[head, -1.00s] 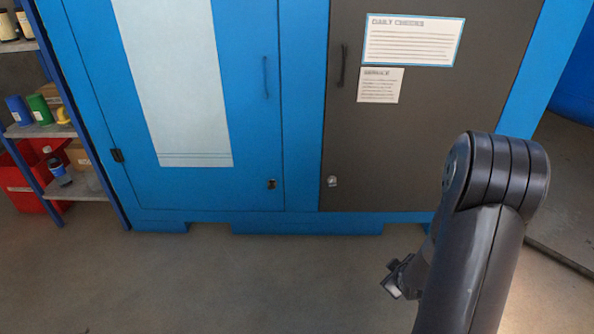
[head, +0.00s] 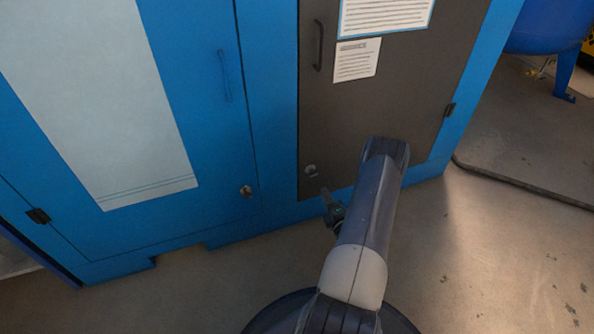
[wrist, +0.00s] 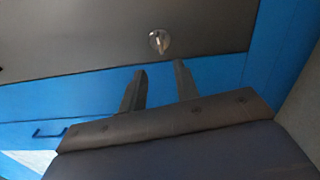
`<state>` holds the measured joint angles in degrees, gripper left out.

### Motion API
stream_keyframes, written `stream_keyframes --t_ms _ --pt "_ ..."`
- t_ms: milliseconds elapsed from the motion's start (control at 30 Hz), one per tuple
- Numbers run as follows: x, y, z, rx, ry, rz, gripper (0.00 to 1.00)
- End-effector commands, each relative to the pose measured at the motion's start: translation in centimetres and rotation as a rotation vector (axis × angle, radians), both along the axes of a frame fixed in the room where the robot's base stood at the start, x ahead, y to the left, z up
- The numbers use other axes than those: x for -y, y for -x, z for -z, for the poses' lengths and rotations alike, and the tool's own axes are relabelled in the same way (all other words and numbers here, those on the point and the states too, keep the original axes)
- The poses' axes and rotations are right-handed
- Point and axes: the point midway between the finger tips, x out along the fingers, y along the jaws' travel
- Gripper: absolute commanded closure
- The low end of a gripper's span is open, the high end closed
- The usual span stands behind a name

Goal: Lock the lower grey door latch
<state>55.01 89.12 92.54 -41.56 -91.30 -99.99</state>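The lower grey door latch (head: 311,171) is a small metal knob near the bottom left corner of the grey door (head: 400,105). It also shows in the wrist view (wrist: 158,41), above and between my fingertips. My gripper (wrist: 159,72) is open and empty, its two dark fingers apart and short of the latch. In the head view my gripper (head: 328,200) is just below and to the right of the latch, partly hidden by my arm. The turn position of the latch is too small to tell.
A blue door (head: 195,100) with its own latch (head: 246,191) and handle is to the left. The grey door has a black handle (head: 318,45) and paper notices (head: 357,60). A blue tank (head: 545,25) stands at the upper right. The floor (head: 480,250) at the right is clear.

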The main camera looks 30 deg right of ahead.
Motion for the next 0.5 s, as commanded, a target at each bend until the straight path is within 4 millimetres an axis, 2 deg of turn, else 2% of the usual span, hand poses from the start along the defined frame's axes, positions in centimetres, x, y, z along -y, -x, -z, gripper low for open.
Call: stream_keyframes --t_ms 500 --pt "1.9 -8.4 0.1 0.002 0.002 -0.002 0.7"
